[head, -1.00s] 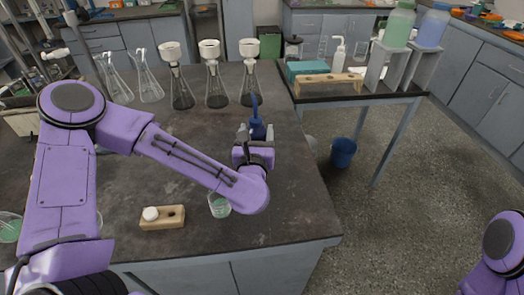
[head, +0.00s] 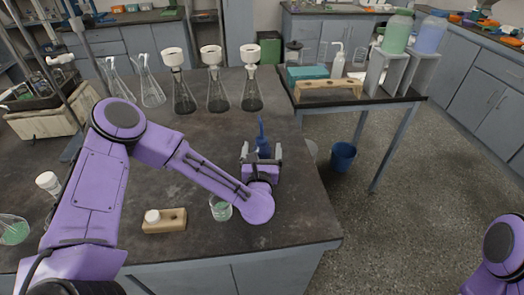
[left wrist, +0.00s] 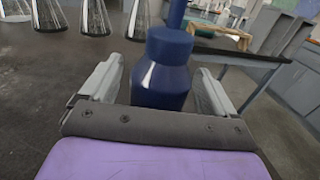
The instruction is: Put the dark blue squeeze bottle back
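The dark blue squeeze bottle (head: 264,146) stands upright near the right edge of the dark bench, its spout pointing up. My left gripper (head: 262,154) is around it at low height, with one finger on each side. In the left wrist view, the bottle (left wrist: 162,80) is between the two spread fingers, and narrow gaps show beside it. The gripper looks open. The bottle's base is hidden behind the gripper, so its contact with the bench does not show. My right gripper is out of view; only part of that arm shows at lower right.
A wooden rack with holes (head: 328,91) and a white wash bottle (head: 338,62) are on the side table. Several flasks, some with white funnels (head: 211,55), line the bench's back. A beaker (head: 221,208) and wooden block (head: 164,222) are near the front. A blue bucket (head: 343,156) is on the floor.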

